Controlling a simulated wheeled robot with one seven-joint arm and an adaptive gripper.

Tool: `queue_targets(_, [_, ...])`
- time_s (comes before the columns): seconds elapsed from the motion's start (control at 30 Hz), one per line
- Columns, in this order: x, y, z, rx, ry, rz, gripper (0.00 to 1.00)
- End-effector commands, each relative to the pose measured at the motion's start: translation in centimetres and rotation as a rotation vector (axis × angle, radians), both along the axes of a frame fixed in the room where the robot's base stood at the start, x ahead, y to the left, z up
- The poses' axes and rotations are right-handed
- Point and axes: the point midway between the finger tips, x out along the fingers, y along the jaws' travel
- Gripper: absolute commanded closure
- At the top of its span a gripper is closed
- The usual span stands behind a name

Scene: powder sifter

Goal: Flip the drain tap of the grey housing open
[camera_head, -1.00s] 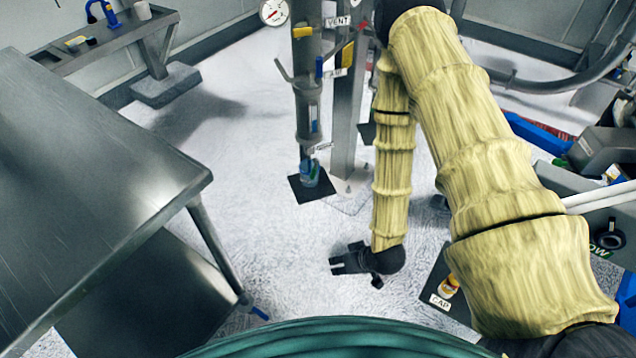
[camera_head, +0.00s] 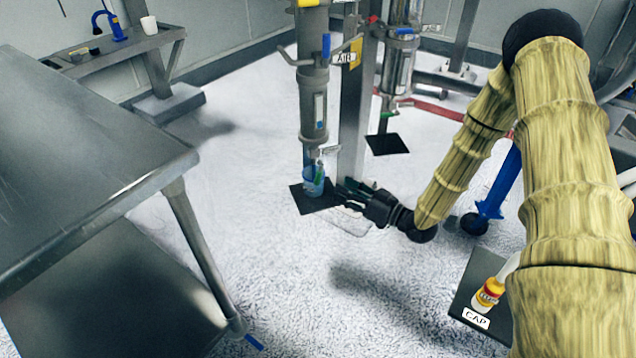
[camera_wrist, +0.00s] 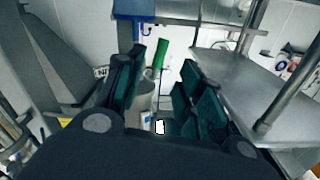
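The grey housing (camera_head: 313,90) hangs as an upright cylinder near the middle of the head view, left of a post. A green lever (camera_wrist: 160,52) shows between and beyond the fingertips, above a grey cylinder (camera_wrist: 144,103). I cannot tell whether anything touches it.
The cup stands on a black mat (camera_head: 303,203). A second cylinder (camera_head: 397,70) stands behind right, with another black mat (camera_head: 387,144) below. A steel table (camera_head: 80,170) fills the left. A yellow-red bottle (camera_head: 488,292) stands on a CAP-labelled mat (camera_head: 466,290). White floor lies between.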

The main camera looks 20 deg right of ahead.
Motion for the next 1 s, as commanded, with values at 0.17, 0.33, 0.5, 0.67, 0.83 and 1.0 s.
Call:
queue_targets(0.17, [1.8, 1.6, -0.1, 0.0, 0.0, 0.002, 0.63])
queue_targets(0.33, [4.0, 3.3, -0.2, 0.0, 0.002, 0.001, 0.63])
queue_targets(0.5, [6.0, 4.8, -0.2, -0.001, 0.003, 0.001, 0.63])
queue_targets(0.67, [7.3, 5.7, -0.1, -0.002, 0.002, 0.001, 0.63])
queue_targets(0.83, [7.9, 6.2, -0.1, 0.0, 0.004, 0.0, 0.63])
queue_targets(1.0, [8.0, 6.3, -0.1, 0.0, 0.004, 0.0, 0.63])
